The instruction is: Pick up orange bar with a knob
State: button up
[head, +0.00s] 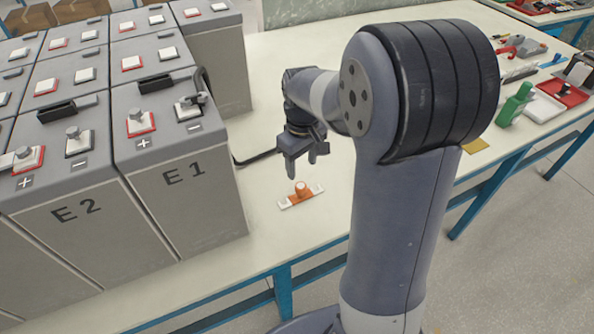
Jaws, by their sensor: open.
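An orange bar with a knob (302,190) lies on the table (265,228). The bar has whitish ends, and its orange knob stands up from the middle. My gripper (306,167) is open and empty, pointing down. In the picture it shows just above the bar, with its fingertips apart from the knob. How high the fingertips are above the table I cannot tell exactly.
Grey battery blocks marked E1 (188,205) and E2 (90,235) stand in rows at the left. A black cable (255,157) reaches the table near E1. A green bottle (514,104) and a red tray (562,92) are at the right. The table around the bar is clear.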

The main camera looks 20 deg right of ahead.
send_over(300, 185)
jog(key=f, duration=0.5)
jog(key=shift+s+f, duration=0.1)
jog(key=shift+s, duration=0.1)
jog(key=shift+w+f, duration=0.15)
jog(key=shift+f, duration=2.7)
jog(key=shift+c, duration=0.4)
jog(key=c, duration=1)
